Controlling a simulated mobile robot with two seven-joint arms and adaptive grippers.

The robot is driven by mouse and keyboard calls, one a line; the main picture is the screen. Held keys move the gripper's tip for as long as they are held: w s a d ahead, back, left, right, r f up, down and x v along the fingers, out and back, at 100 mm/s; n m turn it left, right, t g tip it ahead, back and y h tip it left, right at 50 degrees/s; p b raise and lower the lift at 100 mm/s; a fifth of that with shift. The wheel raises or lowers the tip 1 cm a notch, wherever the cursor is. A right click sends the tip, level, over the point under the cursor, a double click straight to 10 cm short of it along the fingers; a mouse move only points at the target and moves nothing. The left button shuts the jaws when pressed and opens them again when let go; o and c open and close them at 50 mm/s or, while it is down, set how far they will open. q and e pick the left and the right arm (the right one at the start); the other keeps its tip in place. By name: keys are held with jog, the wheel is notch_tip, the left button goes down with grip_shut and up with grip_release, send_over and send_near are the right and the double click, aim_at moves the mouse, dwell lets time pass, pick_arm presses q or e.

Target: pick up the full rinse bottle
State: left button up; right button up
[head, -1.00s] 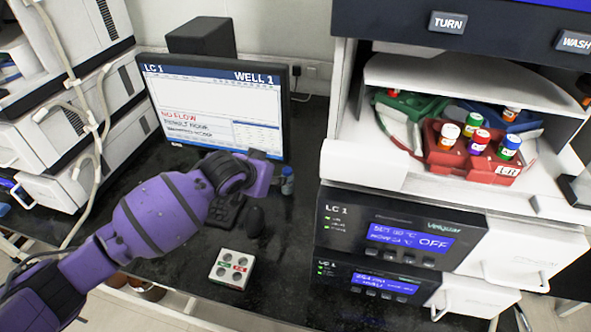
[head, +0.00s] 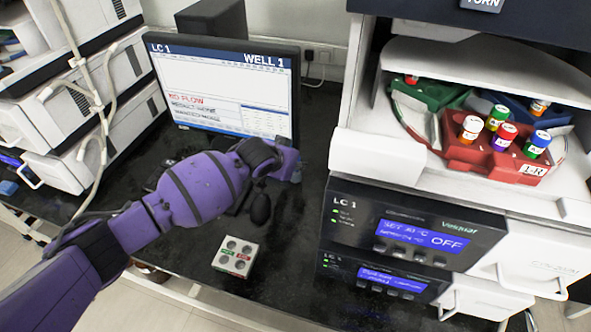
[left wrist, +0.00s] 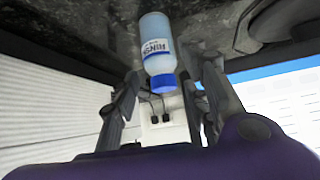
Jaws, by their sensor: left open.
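The rinse bottle (left wrist: 157,45) is small and pale, with a blue cap and a label reading RINSE. In the left wrist view it appears upside down, standing on the dark bench top. My left gripper (left wrist: 162,78) is open, its two fingers to either side of the bottle's cap end, with gaps between. In the head view my left gripper (head: 288,163) is in front of the monitor's lower right corner and hides most of the bottle. I cannot tell the liquid level. My right gripper is not in view.
The monitor (head: 225,85) stands close behind the gripper. A dark mouse (head: 260,208) and a white block with round holes (head: 235,257) lie nearer on the bench. The LC 1 instrument (head: 405,225) stands to the right, with a red vial rack (head: 480,158) above.

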pick_arm(q)
jog(key=shift+c, duration=0.2)
jog(key=c, duration=0.7)
